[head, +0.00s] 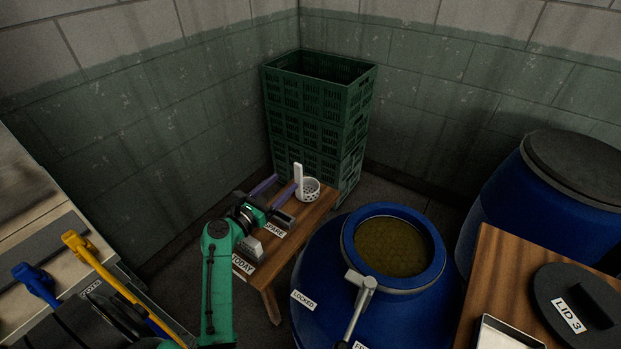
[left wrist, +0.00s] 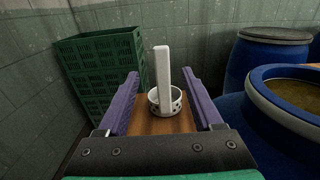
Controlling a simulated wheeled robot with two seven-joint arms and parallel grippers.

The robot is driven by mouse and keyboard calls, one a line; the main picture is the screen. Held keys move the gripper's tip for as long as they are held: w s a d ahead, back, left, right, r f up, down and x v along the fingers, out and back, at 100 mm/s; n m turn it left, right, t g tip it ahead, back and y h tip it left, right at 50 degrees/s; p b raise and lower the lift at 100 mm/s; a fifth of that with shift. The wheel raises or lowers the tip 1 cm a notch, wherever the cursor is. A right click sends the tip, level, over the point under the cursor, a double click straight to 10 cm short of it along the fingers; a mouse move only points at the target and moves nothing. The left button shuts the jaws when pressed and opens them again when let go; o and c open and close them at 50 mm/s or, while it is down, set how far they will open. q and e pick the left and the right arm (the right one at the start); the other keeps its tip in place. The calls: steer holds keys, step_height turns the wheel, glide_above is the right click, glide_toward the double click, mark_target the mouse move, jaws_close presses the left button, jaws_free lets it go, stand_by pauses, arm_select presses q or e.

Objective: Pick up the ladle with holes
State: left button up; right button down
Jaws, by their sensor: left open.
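The ladle with holes (head: 310,190) is white, with a round perforated cup and a flat upright handle. It stands at the far end of a small wooden table (head: 312,222). In the left wrist view the ladle (left wrist: 162,82) shows between my fingers, with its cup a little beyond them. My left gripper (head: 281,190) is open, with purple fingers pointing at the ladle; the gripper also fills the lower part of the left wrist view (left wrist: 163,97). No contact with the ladle is clear. My right gripper is not in view.
Green stacked crates (head: 318,115) stand behind the table. An open blue barrel (head: 325,270) of murky liquid is close on the right, with a metal-headed tool at its rim. Labels "SPARE" (head: 275,230) and "TODAY" (head: 242,264) lie on the table. Yellow (head: 95,260) and blue handles are at left.

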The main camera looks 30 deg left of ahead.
mark_target(296, 168)
arm_select(q)
steer(key=shift+w+d+r+p, duration=0.1)
steer(key=shift+w+r+p, duration=0.1)
steer(key=shift+w+r, duration=0.3)
steer(key=shift+w+d+r+p, duration=0.1)
steer(key=shift+w+r+p, duration=0.15)
steer(key=shift+w, duration=0.45)
steer(key=shift+w+d+f, duration=0.15)
steer(key=shift+w, duration=0.7)
steer(key=w+d, duration=0.1)
steer(key=w, duration=0.5)
steer(key=shift+w+f+p, duration=0.25)
steer(key=shift+f+p, duration=0.05)
steer(key=shift+p, duration=0.15)
jaws_close()
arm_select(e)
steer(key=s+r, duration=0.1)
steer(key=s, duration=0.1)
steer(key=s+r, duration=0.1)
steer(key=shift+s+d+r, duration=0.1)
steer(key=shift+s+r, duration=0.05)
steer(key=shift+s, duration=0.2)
